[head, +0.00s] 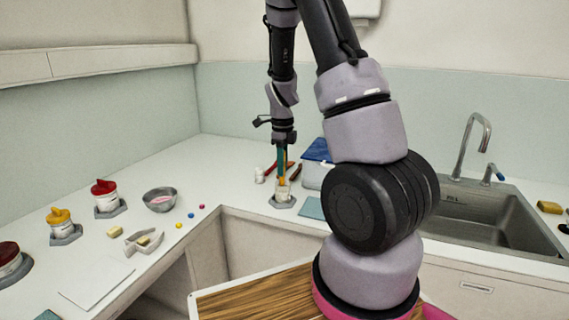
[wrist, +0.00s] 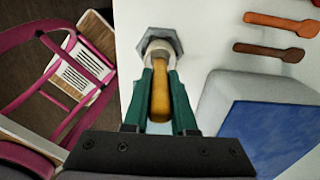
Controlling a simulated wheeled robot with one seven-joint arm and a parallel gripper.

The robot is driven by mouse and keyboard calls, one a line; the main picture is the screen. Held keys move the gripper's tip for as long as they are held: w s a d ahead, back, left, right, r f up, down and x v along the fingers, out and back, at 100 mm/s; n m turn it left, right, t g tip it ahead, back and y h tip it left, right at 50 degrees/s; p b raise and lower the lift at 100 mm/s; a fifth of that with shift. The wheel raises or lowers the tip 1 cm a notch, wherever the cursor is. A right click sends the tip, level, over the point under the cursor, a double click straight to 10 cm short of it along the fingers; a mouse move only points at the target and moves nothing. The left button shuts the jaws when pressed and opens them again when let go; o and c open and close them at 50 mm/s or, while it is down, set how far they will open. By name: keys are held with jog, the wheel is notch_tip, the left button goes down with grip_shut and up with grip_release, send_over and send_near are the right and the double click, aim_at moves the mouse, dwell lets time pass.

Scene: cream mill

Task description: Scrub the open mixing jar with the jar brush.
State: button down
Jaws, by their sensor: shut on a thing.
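My gripper (head: 282,165) points down over the counter, its green fingers shut on the orange-yellow handle of the jar brush (head: 281,181). In the wrist view the handle (wrist: 160,95) lies between the fingers (wrist: 158,100). The open mixing jar (head: 282,195) is small and pale and stands upright on a grey hexagonal base (wrist: 177,38). The brush's lower end is at the jar's mouth (wrist: 158,47). The bristles are hidden, so I cannot tell how deep it reaches.
A blue-lidded box (head: 317,150) stands close right of the jar. Two reddish-brown spoons (wrist: 280,22) lie near it. A teal mat (head: 311,208) is at the counter edge. Red-lidded (head: 105,195) and yellow-lidded (head: 59,220) jars and a bowl (head: 160,199) stand left. The sink (head: 490,215) is right.

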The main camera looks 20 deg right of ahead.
jog(key=shift+s+d+r, duration=0.45)
jog(key=shift+r, duration=0.3)
jog(key=shift+w+d+f, duration=0.15)
jog(key=shift+w+f, duration=0.5)
jog(key=shift+f, duration=0.1)
jog(key=shift+s+a+r, duration=0.2)
jog(key=shift+a+r, duration=0.4)
jog(key=shift+r, duration=0.15)
jog(key=shift+s+d+f, duration=0.45)
jog(key=shift+f, duration=0.3)
jog(key=shift+w+d+r, duration=0.15)
jog(key=shift+w+r, duration=0.5)
jog(key=shift+r, duration=0.1)
jog(key=shift+s+a+f, duration=0.2)
jog(key=shift+a+f, duration=0.45)
jog(key=shift+f, duration=0.1)
jog(key=shift+r, duration=5.2)
jog(key=shift+s, duration=0.1)
